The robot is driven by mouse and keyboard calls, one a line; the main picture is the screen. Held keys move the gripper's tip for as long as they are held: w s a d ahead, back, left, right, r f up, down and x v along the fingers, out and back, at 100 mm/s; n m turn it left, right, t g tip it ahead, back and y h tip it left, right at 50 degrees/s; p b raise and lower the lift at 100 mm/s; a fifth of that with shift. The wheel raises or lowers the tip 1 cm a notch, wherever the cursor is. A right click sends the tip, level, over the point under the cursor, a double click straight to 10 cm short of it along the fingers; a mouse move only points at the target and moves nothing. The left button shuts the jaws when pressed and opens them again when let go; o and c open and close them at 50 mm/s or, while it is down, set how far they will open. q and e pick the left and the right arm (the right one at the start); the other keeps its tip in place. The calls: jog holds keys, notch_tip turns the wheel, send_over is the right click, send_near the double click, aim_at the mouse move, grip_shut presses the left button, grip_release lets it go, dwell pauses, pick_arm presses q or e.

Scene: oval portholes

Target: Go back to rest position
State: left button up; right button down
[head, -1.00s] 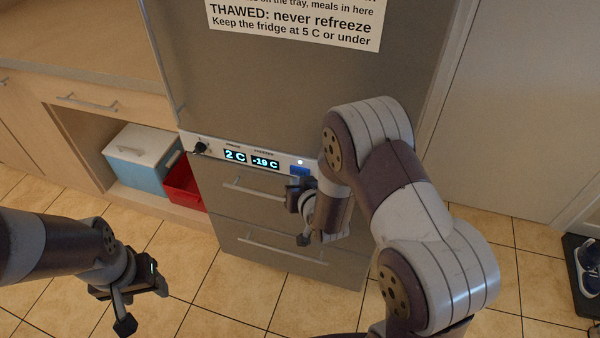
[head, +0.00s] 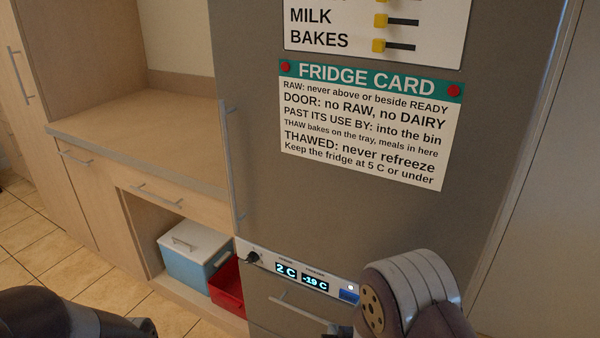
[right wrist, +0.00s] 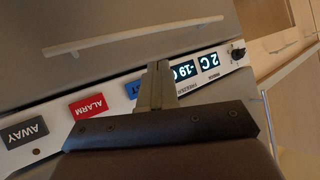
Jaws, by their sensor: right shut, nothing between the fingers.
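My right arm (head: 410,290) comes up at the bottom right of the head view, in front of the fridge. Its gripper is almost wholly cut off or hidden there. In the right wrist view the right gripper (right wrist: 158,78) is shut and empty, its fingers in front of the fridge's control panel (right wrist: 125,88); I cannot tell whether they touch it. Only dark links of my left arm (head: 60,318) show at the bottom left of the head view; the left gripper is out of frame.
The fridge (head: 370,220) reads 2 C and -19 C. Beside the fingers are a blue button (right wrist: 132,89), a red ALARM button (right wrist: 88,107) and a dark AWAY button (right wrist: 25,132). A blue-and-white cooler (head: 190,262) and red bin (head: 228,288) sit in the low cabinet opening. The counter (head: 140,125) is bare.

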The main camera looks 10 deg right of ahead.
jog(key=s+f+n+g, duration=0.1)
jog(key=s+f+g, duration=0.3)
jog(key=s+g, duration=0.15)
jog(key=s+d+r+n+g, duration=0.25)
jog(key=s+r+g, duration=0.35)
jog(key=s, duration=0.4)
notch_tip(320, 180, up, 24)
jog(key=d+m+t+p, duration=0.1)
jog(key=d+p, duration=0.1)
jog(key=p, duration=1.5)
jog(key=shift+d+h, duration=0.4)
jog(key=shift+s+m, duration=0.1)
jog(key=shift+m, duration=0.15)
